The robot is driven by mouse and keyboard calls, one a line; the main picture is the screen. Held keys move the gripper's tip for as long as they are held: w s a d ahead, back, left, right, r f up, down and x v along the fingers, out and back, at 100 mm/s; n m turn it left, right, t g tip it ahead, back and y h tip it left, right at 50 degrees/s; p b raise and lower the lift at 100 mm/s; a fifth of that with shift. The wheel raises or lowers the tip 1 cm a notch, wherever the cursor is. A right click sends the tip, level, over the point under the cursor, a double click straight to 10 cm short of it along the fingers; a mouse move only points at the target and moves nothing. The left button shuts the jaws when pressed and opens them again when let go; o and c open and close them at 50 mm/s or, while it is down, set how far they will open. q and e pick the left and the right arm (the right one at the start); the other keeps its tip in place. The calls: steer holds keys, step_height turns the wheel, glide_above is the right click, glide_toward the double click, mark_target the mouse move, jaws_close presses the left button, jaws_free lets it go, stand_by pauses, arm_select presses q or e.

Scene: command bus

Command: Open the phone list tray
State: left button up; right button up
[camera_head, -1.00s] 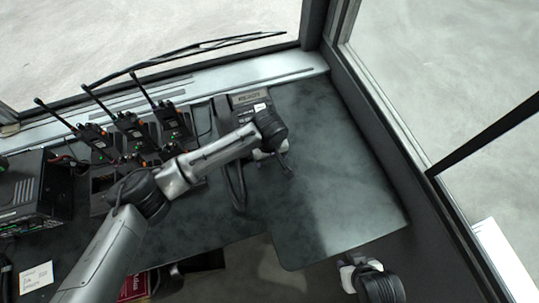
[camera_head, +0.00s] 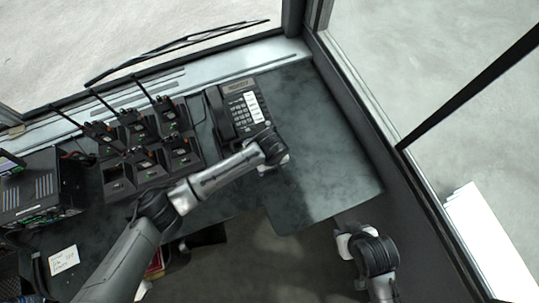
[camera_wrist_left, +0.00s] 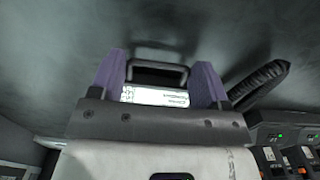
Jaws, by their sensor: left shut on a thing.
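The black desk phone (camera_head: 240,110) lies on the dark desktop in the head view, with its handset at its left side and a white label strip beside its keys. My left gripper (camera_head: 270,165) is low at the phone's front edge, and my wrist hides part of that edge. In the left wrist view its purple fingers (camera_wrist_left: 158,85) are shut on the phone list tray (camera_wrist_left: 155,97), a dark frame with a white printed list. The tray is hidden in the head view. My right gripper (camera_head: 345,243) is beyond the desk's front edge; its fingers are too unclear to read.
Several handheld radios in a charger (camera_head: 150,150) stand left of the phone. A black radio unit (camera_head: 40,195) is at the far left. The desktop (camera_head: 330,150) right of the phone is clear. A window pillar and wall bound it at right.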

arm_select(q)
steer(key=o, duration=1.1)
steer(key=shift+w, duration=0.1)
steer(key=shift+o, duration=0.2)
step_height(320, 180, up, 14)
steer(key=b, duration=0.1)
steer(key=shift+f, duration=0.1)
